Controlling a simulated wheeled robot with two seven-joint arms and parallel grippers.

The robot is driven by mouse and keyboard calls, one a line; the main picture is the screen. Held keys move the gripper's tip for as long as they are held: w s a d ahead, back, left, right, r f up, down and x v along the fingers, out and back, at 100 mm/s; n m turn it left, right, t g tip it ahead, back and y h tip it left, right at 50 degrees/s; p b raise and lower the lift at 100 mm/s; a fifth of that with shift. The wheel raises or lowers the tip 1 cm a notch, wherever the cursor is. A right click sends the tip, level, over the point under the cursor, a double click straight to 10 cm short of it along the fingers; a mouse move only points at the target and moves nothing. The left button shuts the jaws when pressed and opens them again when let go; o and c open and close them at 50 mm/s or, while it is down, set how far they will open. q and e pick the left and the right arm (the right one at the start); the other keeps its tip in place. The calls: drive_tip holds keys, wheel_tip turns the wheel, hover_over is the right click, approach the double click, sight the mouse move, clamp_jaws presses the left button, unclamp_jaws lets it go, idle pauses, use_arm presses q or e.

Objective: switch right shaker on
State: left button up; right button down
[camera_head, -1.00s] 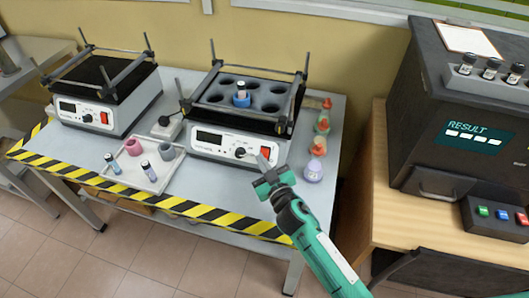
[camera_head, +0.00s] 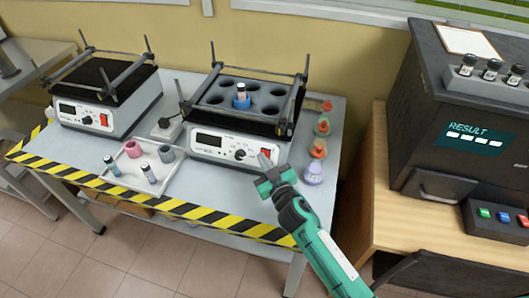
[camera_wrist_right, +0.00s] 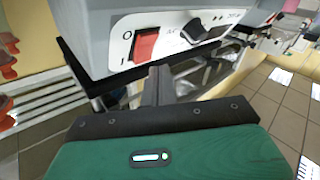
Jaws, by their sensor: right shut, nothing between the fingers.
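The right shaker (camera_head: 225,145) stands on the table with a dark holed platform that holds one vial in a blue holder (camera_head: 241,97). Its front panel has a dark display, a knob (camera_head: 240,155) and a red rocker switch (camera_head: 266,154). My right gripper (camera_head: 264,163) is shut and empty, its tip just in front of the panel by the red switch. In the right wrist view the switch (camera_wrist_right: 146,45) with O and I marks is just above my fingertips (camera_wrist_right: 160,72); I cannot tell whether they touch. My left gripper is not in view.
The left shaker (camera_head: 88,119) stands at the left. A white tray (camera_head: 127,176) with vials and coloured holders lies between them. Several small flasks (camera_head: 314,172) line the table's right edge. A dark analyser (camera_head: 412,145) stands on the wooden table at right.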

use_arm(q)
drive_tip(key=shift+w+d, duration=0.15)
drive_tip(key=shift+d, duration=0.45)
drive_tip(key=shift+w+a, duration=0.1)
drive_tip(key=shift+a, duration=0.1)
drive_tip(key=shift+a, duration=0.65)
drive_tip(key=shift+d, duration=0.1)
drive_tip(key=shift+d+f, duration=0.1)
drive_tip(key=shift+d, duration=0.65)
use_arm(e)
drive_tip(key=shift+w+d+f, duration=0.1)
drive_tip(key=shift+w+f, duration=0.05)
drive_tip(key=shift+w, duration=0.25)
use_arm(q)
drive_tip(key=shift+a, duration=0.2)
